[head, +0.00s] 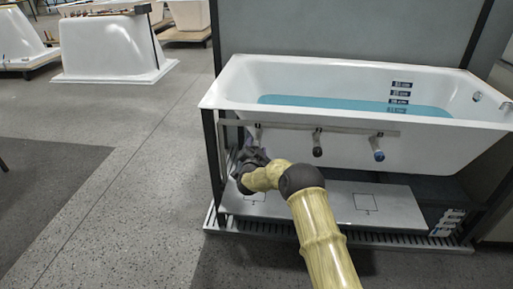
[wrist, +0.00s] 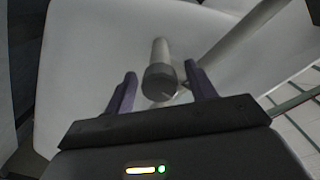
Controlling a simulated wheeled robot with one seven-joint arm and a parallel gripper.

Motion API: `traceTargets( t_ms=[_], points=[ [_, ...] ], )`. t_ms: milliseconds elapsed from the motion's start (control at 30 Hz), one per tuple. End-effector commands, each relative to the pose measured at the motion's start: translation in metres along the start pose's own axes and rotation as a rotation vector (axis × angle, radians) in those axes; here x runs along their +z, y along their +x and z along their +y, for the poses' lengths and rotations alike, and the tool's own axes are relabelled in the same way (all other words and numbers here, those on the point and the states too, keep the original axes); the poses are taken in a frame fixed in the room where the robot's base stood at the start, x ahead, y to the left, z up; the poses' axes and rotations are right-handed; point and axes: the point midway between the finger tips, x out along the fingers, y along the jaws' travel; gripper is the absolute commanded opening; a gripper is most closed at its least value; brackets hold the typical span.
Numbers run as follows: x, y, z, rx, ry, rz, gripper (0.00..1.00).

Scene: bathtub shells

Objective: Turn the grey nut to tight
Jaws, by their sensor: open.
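The grey nut (wrist: 160,83) is a dark grey round cap on the end of a pale rod in the wrist view. It sits between the two fingers of my gripper (wrist: 160,72), with a visible gap on each side. The fingers are open and appear not to touch it. In the head view my gripper (head: 248,160) is at the left end of the tub's front, just below the leftmost fitting (head: 258,135) on the rail. My gripper hides the nut there.
A white bathtub (head: 330,75) with blue water stands on a dark frame. A metal rail (head: 350,130) along its front also carries a black-ended fitting (head: 317,145) and a blue-ended fitting (head: 377,150). A white panel (head: 340,205) lies below.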

Motion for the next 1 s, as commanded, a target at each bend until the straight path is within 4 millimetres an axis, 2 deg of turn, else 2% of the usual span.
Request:
traceTargets(
  t_ms=[200,500,733,1000],
  points=[
    [0.000,0.014,0.001,0.000,0.001,-0.001,0.55],
    [0.000,0.015,0.000,0.000,0.000,-0.001,0.55],
    [0.000,0.015,0.000,0.000,0.000,-0.001,0.11],
    [0.000,0.015,0.001,0.000,0.014,-0.001,0.11]
  ],
)
